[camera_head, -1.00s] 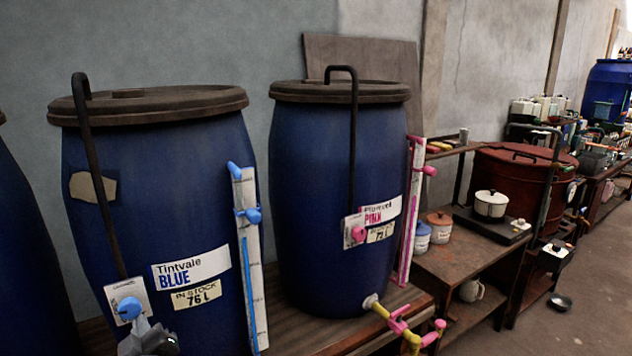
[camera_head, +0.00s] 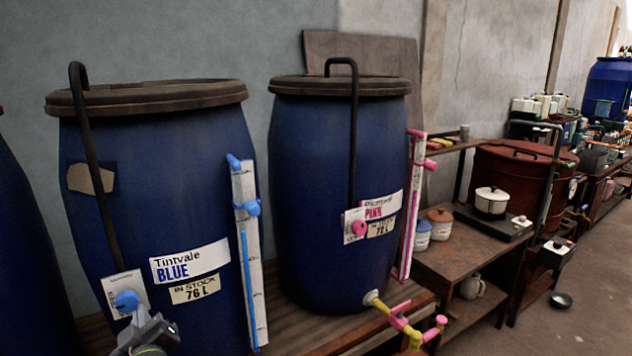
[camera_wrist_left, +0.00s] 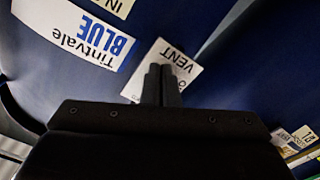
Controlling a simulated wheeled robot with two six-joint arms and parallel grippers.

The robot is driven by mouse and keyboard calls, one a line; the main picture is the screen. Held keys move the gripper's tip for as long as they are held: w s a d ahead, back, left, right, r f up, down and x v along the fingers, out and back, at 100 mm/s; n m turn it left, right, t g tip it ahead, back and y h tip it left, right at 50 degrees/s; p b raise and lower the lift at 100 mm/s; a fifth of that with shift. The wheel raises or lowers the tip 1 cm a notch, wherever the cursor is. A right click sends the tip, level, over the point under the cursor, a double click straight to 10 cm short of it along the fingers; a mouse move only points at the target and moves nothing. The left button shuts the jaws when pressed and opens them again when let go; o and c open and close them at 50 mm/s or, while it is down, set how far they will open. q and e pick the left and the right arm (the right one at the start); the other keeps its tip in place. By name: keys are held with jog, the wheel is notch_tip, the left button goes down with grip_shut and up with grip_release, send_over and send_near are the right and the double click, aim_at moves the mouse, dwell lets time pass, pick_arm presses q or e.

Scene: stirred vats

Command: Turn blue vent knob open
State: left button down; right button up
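The blue vent knob (camera_head: 127,301) sits on a white plate (camera_head: 118,289) low on the front of the left blue vat (camera_head: 150,220), whose label reads Tintvale BLUE. My left gripper (camera_head: 140,318) is at the lower right of the knob, very close to it; I cannot tell whether it touches. In the left wrist view the fingers (camera_wrist_left: 161,85) are together in front of the plate marked VENT (camera_wrist_left: 184,64), and the knob is hidden behind them. I see nothing held between them. My right gripper is not in view.
A bent black pipe (camera_head: 95,170) runs down to the vent plate. A sight tube (camera_head: 248,250) stands at the vat's right. The pink vat (camera_head: 335,200) with its own pink knob (camera_head: 359,229) and a tap (camera_head: 400,318) stands to the right on the same bench.

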pick_arm(q)
jog(key=shift+r, duration=0.15)
jog(key=b+v, duration=0.1)
jog(key=v, duration=0.5)
jog(key=shift+f, duration=0.35)
jog(key=shift+d+f, duration=0.1)
jog(key=shift+d, duration=0.05)
